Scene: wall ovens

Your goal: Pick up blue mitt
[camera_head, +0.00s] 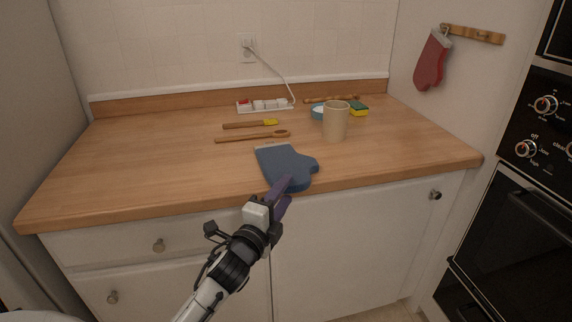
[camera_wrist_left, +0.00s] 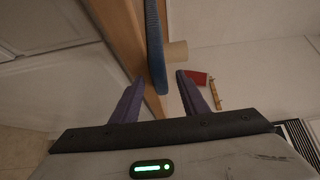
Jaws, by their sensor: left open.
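The blue mitt (camera_head: 282,164) lies flat on the wooden counter near its front edge, thumb toward the right. My left gripper (camera_head: 284,186) is at the mitt's front edge in the head view and overlaps it there. In the left wrist view the gripper (camera_wrist_left: 160,80) is open, with its two purple fingers apart. The mitt (camera_wrist_left: 155,45) shows edge-on there, its lower end between the fingertips, nearer the left finger. I cannot tell whether a finger touches it. My right gripper is in neither view.
A beige cup (camera_head: 335,122) stands behind the mitt to the right. A wooden spoon (camera_head: 252,137) and a yellow-tipped brush (camera_head: 250,124) lie behind it. A red mitt (camera_head: 432,60) hangs on the right wall. The left counter (camera_head: 130,165) is clear.

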